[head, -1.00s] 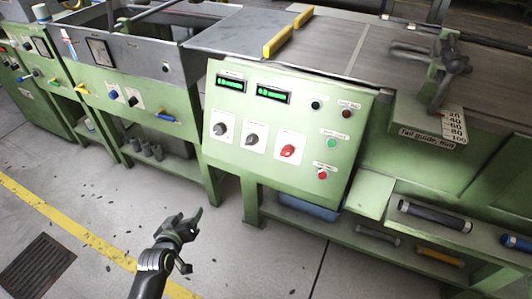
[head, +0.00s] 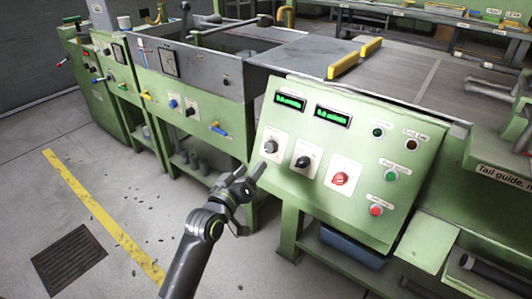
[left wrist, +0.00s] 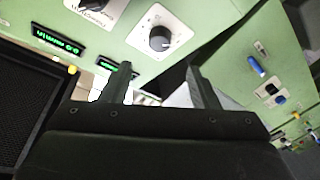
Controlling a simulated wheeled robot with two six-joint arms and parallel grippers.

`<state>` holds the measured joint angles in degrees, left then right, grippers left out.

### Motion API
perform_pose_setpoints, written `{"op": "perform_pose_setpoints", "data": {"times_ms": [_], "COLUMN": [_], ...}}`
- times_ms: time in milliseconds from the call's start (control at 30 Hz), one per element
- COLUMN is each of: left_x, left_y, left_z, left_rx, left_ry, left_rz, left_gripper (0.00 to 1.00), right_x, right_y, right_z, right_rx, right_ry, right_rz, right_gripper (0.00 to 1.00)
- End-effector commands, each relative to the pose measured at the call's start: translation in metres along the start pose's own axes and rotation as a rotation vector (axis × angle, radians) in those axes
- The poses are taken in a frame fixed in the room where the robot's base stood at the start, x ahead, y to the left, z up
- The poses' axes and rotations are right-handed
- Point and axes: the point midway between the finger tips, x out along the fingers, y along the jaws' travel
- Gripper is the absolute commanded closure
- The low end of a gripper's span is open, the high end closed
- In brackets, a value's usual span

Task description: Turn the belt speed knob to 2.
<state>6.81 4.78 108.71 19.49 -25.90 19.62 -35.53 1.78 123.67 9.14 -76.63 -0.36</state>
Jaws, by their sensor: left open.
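The green control panel (head: 375,140) carries a row of three knobs on white dial plates. They are a grey left knob (head: 270,146), a black middle knob (head: 302,161) and a red right knob (head: 340,179). Their labels are too small to read, so I cannot tell which is belt speed. My left gripper (head: 246,182) is open and empty, just below and left of the left knob, apart from it. In the left wrist view the left knob (left wrist: 160,39) is beyond the open fingers (left wrist: 160,88), and part of the middle knob (left wrist: 92,4) shows at the top.
Two green displays (head: 290,101) sit above the knobs. Buttons, including a green one (head: 390,176) and a red one (head: 376,210), are on the panel's right. Another green machine (head: 190,95) with small knobs stands to the left. The floor in front is open.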

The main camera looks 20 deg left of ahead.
Motion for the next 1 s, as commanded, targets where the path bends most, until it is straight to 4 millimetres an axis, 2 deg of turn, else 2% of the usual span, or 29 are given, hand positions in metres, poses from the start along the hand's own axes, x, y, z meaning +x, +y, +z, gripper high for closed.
{"op": "perform_pose_setpoints", "data": {"times_ms": [33,300,500,700,967,1000], "left_x": [0.011,0.062,0.087,0.096,0.097,0.097], "left_y": [0.001,0.0,-0.001,0.0,0.0,0.0], "left_z": [0.0,0.001,0.001,0.0,0.0,0.0], "left_rx": [0.0,0.0,0.001,0.0,0.0,0.0], "left_ry": [0.001,0.001,0.0,0.001,0.0,0.0], "left_rz": [0.002,0.001,0.0,0.0,0.0,0.0], "left_gripper": [0.45,0.45,0.45,0.45,0.45,0.49], "right_x": [0.0,-0.004,-0.01,-0.014,-0.014,-0.014], "right_y": [0.0,-0.004,-0.007,-0.008,-0.008,-0.008], "right_z": [0.0,-0.005,-0.007,-0.007,-0.007,-0.007], "right_rx": [-0.001,-0.003,-0.004,-0.005,-0.005,-0.005], "right_ry": [0.005,0.035,0.056,0.064,0.064,0.064], "right_rz": [-0.002,-0.02,-0.032,-0.038,-0.037,-0.037], "right_gripper": [0.49,0.49,0.49,0.49,0.49,0.49]}}
